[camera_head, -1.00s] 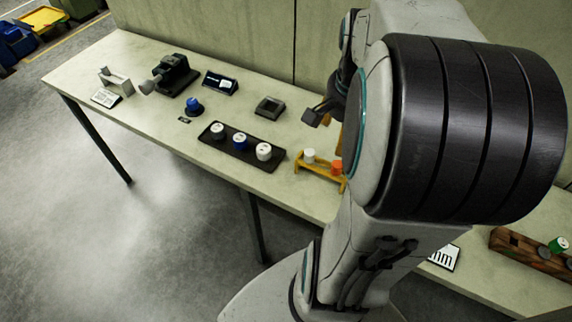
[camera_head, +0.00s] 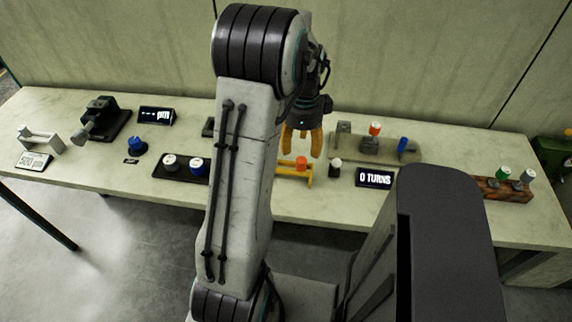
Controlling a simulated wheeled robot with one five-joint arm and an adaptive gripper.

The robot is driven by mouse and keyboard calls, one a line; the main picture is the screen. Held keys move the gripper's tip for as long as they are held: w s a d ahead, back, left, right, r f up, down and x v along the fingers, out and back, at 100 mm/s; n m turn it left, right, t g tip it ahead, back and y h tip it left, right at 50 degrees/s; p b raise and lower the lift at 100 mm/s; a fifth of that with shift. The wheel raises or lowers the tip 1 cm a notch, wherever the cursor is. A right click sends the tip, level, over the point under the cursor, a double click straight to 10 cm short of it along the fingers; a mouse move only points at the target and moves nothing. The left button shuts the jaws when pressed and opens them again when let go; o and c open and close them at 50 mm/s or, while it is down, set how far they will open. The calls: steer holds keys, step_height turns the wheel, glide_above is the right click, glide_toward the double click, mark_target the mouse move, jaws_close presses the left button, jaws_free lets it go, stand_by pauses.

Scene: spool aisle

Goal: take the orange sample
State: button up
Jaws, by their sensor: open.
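An orange sample (camera_head: 301,163) stands in a small yellow rack (camera_head: 309,178) near the front of the bench, just right of my arm. My gripper (camera_head: 301,149) points down with its yellow fingers apart and empty. In the picture its fingertips lie just above the orange sample, one to each side; I cannot tell the exact height or depth. The rack's left part is hidden behind my arm. Another orange-topped piece (camera_head: 375,129) stands on a grey fixture (camera_head: 350,150) farther back and to the right.
A white-topped dark vial (camera_head: 335,167) stands right of the rack, near a display reading "0 TURNS" (camera_head: 375,178). A black tray (camera_head: 166,174) with capped samples lies left of my arm. A blue piece (camera_head: 403,145) and a wooden block (camera_head: 505,194) with samples are to the right.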

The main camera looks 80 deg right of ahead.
mark_target(301, 160)
steer(key=shift+s+f+p, duration=0.1)
steer(key=shift+f+p, duration=0.3)
steer(key=shift+f, duration=3.05)
steer(key=shift+c, duration=0.2)
steer(key=c, duration=1.1)
